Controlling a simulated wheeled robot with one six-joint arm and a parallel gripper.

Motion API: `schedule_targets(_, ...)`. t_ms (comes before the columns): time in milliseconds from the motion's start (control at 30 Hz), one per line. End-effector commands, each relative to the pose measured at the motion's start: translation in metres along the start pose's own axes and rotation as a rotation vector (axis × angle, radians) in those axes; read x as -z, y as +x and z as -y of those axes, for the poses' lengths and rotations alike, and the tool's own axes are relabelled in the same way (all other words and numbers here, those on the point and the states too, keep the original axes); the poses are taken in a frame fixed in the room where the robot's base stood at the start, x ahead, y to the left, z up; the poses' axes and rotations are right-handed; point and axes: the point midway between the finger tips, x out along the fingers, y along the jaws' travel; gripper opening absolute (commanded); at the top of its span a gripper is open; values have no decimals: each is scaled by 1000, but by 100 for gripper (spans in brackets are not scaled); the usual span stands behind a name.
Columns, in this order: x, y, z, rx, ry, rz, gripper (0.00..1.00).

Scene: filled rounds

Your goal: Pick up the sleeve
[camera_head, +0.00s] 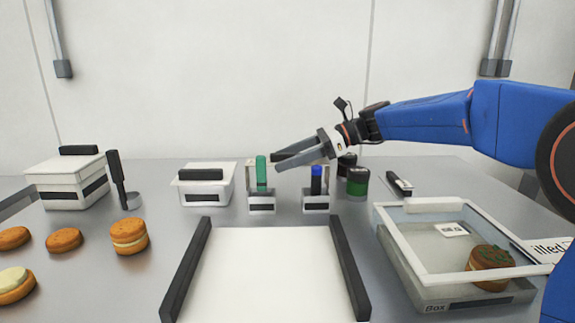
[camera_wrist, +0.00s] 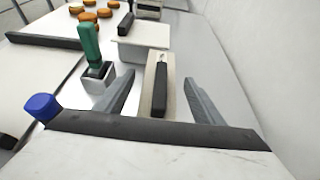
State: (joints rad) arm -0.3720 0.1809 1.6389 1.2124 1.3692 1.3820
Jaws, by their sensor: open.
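A thin beige upright piece with a black grip, which looks like the sleeve (camera_wrist: 149,88), stands between my fingers in the wrist view. In the head view its beige edge (camera_head: 249,181) shows behind the green-handled stamp (camera_head: 261,174), which hides much of it. My gripper (camera_head: 276,162) is open, with its fingers pointing left above the stamps. In the wrist view one finger of my gripper (camera_wrist: 158,84) is on each side of the beige piece, apart from it.
The blue-handled stamp (camera_head: 316,182) and dark green jars (camera_head: 357,183) stand near my gripper. A white lidded container (camera_head: 206,190) is to the left. A clear-topped box (camera_head: 420,272) holding a round is at right. Several rounds (camera_head: 64,240) lie left. The white board (camera_head: 266,270) is bare.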

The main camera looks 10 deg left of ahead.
Motion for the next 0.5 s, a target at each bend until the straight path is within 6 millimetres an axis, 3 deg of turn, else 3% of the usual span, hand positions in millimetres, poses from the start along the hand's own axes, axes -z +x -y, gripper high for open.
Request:
schedule_targets(67,0,0,0,0,0,0,60)
schedule_targets(233,0,0,0,0,0,0,19)
schedule_targets(500,-1,-1,0,0,0,0,18)
